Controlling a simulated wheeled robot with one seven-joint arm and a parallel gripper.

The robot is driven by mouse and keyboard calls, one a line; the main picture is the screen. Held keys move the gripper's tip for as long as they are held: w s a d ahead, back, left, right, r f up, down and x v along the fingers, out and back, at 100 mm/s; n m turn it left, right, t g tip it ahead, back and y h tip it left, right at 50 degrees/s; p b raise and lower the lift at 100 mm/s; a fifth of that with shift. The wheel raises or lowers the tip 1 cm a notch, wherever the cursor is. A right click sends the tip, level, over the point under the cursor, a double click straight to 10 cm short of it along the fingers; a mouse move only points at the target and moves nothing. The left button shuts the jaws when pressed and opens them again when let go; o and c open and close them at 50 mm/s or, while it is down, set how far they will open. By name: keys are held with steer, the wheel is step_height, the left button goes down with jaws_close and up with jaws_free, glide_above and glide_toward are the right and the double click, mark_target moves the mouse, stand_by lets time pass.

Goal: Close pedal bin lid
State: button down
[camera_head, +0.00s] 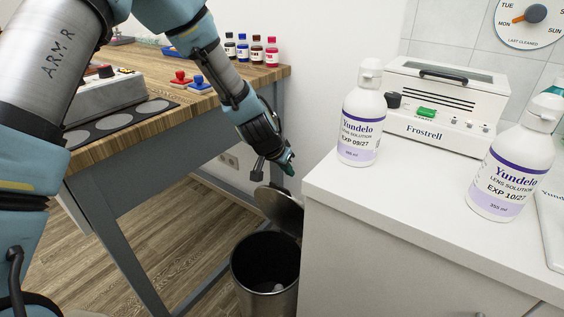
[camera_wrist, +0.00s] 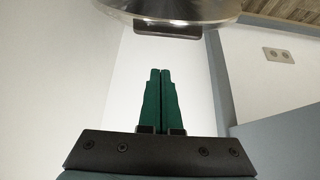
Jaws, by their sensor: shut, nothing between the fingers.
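The pedal bin (camera_head: 262,280) stands on the floor between the workbench and the white cabinet, its mouth open. Its round metal lid (camera_head: 281,211) is raised and steeply tilted at the back of the bin. In the wrist view the lid (camera_wrist: 185,8) crosses the top edge, with a dark bracket (camera_wrist: 167,28) on its near side. My gripper (camera_head: 289,167) is above the lid, by the cabinet corner. Its green fingers are shut and empty in the wrist view (camera_wrist: 160,72). A gap shows there between the fingertips and the bracket.
The white cabinet (camera_head: 400,240) stands close on the right, carrying two lens solution bottles (camera_head: 361,120) (camera_head: 510,165) and a white Frostrell device (camera_head: 440,110). The wooden workbench (camera_head: 150,122) is on the left. A wall is behind the bin. Floor (camera_head: 190,240) is clear left of it.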

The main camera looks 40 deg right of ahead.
mark_target(281, 190)
steer(key=shift+x, duration=0.85)
steer(key=a, duration=0.3)
steer(key=shift+s+f, duration=0.2)
steer(key=shift+s, duration=0.1)
steer(key=shift+s+a+f, duration=0.15)
steer(key=shift+s+a, duration=0.05)
steer(key=shift+a, duration=0.3)
